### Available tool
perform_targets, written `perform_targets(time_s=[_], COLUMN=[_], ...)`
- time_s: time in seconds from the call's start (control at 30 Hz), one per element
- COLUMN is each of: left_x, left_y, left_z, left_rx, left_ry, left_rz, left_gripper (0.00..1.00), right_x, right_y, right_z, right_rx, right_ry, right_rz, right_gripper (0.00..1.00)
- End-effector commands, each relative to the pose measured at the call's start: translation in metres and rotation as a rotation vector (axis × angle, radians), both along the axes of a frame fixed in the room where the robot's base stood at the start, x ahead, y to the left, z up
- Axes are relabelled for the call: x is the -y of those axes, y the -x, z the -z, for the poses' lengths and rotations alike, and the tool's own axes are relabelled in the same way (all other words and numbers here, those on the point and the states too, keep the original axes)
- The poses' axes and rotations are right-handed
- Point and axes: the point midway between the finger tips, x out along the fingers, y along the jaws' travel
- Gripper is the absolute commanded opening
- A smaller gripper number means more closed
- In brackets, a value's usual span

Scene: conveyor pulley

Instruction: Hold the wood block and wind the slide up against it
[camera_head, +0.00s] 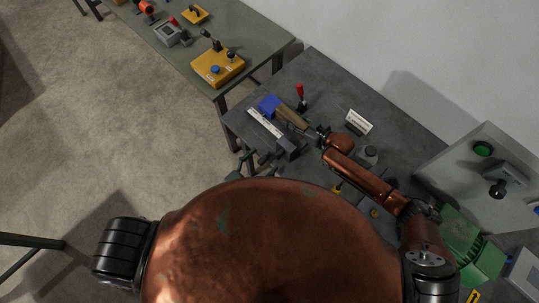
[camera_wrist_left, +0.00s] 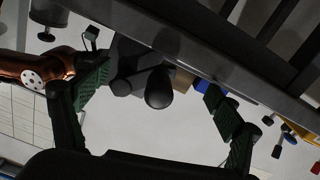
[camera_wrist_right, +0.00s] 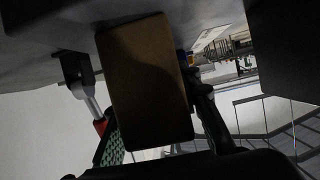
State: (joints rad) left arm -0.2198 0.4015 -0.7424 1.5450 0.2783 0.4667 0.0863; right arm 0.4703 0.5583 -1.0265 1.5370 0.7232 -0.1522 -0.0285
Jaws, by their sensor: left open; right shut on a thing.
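The brown wood block (camera_head: 292,118) is at the grey fixture on the table, beside a blue block (camera_head: 269,104). My right gripper (camera_head: 308,131) is shut on the wood block, which fills the middle of the right wrist view (camera_wrist_right: 145,85). The slide's dark grey body (camera_head: 287,149) with a white strip (camera_head: 265,123) lies in front of it. Whether slide and wood block touch cannot be told. My left gripper (camera_head: 257,160) is open at the table's front edge. In the left wrist view a dark round knob (camera_wrist_left: 160,88) shows between its open green-padded fingers, not gripped.
A red-handled clamp (camera_head: 300,91) stands behind the wood block, and a white label (camera_head: 359,122) stands to its right. A grey control box with a green button (camera_head: 482,149) is at the right. A second table (camera_head: 262,42) with yellow devices is at upper left. Open floor lies left.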

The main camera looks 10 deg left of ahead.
Motion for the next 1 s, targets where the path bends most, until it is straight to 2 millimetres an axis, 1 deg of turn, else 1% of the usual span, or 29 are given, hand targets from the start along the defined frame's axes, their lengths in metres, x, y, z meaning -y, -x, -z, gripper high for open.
perform_targets(time_s=[0.03,0.17,0.47,0.57,1.0], left_x=[0.0,0.0,-0.001,-0.005,-0.029], left_y=[0.0,0.0,0.001,0.006,0.04], left_z=[0.0,0.0,0.0,0.001,0.0], left_rx=[0.0,0.0,0.0,-0.002,-0.001], left_ry=[0.0,0.0,0.0,-0.001,-0.001], left_rz=[0.0,0.0,0.0,-0.001,0.0], left_gripper=[0.91,1.0,1.0,1.0,1.0], right_x=[0.0,0.0,0.0,0.0,0.0], right_y=[0.0,0.0,0.0,0.0,0.0], right_z=[0.0,0.0,0.0,0.0,0.0], right_rx=[0.0,0.0,0.0,0.0,0.0], right_ry=[0.0,0.0,0.0,0.0,0.0], right_rz=[0.0,0.0,0.0,0.0,0.0], right_gripper=[0.0,0.0,0.0,0.0,0.0])
